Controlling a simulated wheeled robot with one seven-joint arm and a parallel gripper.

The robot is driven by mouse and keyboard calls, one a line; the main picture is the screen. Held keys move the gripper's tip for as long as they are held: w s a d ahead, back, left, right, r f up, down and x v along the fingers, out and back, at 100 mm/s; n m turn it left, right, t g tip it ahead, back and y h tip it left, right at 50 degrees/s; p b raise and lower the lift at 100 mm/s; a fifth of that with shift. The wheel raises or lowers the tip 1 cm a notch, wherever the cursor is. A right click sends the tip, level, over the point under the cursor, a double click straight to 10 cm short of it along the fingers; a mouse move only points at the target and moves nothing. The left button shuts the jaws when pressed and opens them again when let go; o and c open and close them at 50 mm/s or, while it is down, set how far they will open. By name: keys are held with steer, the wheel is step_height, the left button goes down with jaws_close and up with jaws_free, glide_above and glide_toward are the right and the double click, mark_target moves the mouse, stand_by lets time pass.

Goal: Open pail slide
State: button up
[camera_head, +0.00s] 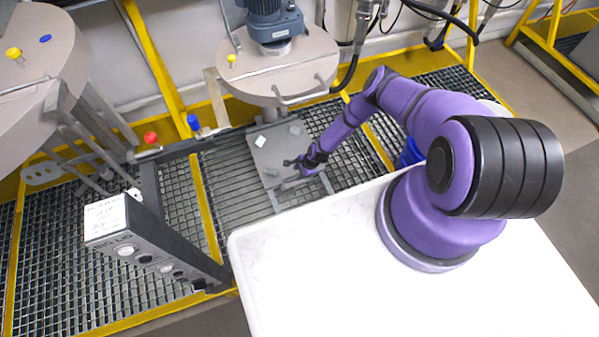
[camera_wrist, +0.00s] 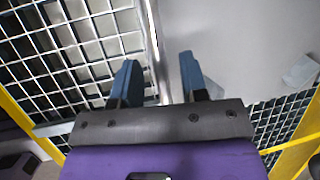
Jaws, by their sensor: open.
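The pail slide appears to be the flat grey plate (camera_head: 268,158) lying over the floor grating below the middle drum in the head view. Small pale blocks sit on its top. In the wrist view the plate (camera_wrist: 235,45) fills the upper right, with one pale block (camera_wrist: 300,72) on it. My gripper (camera_head: 297,163) is over the plate's right front part in the head view. In the wrist view my gripper's blue fingers (camera_wrist: 157,65) are apart, one on each side of the plate's long raised edge. I cannot tell whether they touch it. Nothing is held.
A drum (camera_head: 275,70) with a blue motor (camera_head: 272,20) stands behind the plate. A control box (camera_head: 150,245) on a dark post stands at left, beside another large drum (camera_head: 35,65). Yellow rails (camera_head: 203,205) cross the open grating. A white worktop (camera_head: 330,270) lies in front.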

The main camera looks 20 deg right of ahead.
jaws_close()
